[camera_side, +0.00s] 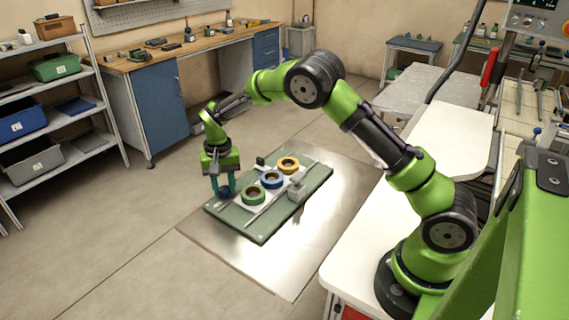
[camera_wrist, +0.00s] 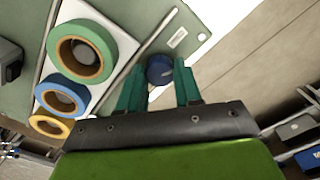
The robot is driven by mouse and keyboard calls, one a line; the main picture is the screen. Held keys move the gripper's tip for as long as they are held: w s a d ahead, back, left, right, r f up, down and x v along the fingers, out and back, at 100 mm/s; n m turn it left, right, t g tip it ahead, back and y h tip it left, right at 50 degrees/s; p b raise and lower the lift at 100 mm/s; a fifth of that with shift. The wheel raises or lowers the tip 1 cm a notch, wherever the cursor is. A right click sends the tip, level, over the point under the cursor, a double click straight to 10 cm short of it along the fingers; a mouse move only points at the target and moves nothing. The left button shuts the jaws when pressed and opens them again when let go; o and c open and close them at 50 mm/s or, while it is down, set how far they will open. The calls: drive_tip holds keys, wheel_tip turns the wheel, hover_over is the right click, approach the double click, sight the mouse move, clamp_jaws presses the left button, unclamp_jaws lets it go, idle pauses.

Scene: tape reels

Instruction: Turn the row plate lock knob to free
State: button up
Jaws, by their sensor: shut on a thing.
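A dark blue round knob (camera_side: 224,193) sits at the near left end of the green base plate (camera_side: 262,236). It also shows in the wrist view (camera_wrist: 159,70), between my teal fingertips. My gripper (camera_side: 223,186) points down over the plate and is shut on the knob; the fingers also show in the wrist view (camera_wrist: 160,80). A small white label (camera_wrist: 177,38) lies beside the knob. The knob's pointer or marking cannot be made out. The white row plate (camera_wrist: 117,34) carries a green tape reel (camera_wrist: 66,32), a blue reel (camera_wrist: 47,88) and an orange-yellow reel (camera_wrist: 38,120).
A thin pale rail runs along the row plate. The metal floor sheet (camera_side: 290,264) around the base plate is clear.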

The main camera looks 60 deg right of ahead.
sight(224, 188)
drive_tip(key=n, duration=0.4)
drive_tip(key=shift+d+n, duration=0.1)
drive_tip(key=shift+n, duration=0.2)
idle(0.5)
drive_tip(key=o, duration=1)
drive_tip(key=shift+o, duration=0.2)
wheel_tip(224, 188, up, 17)
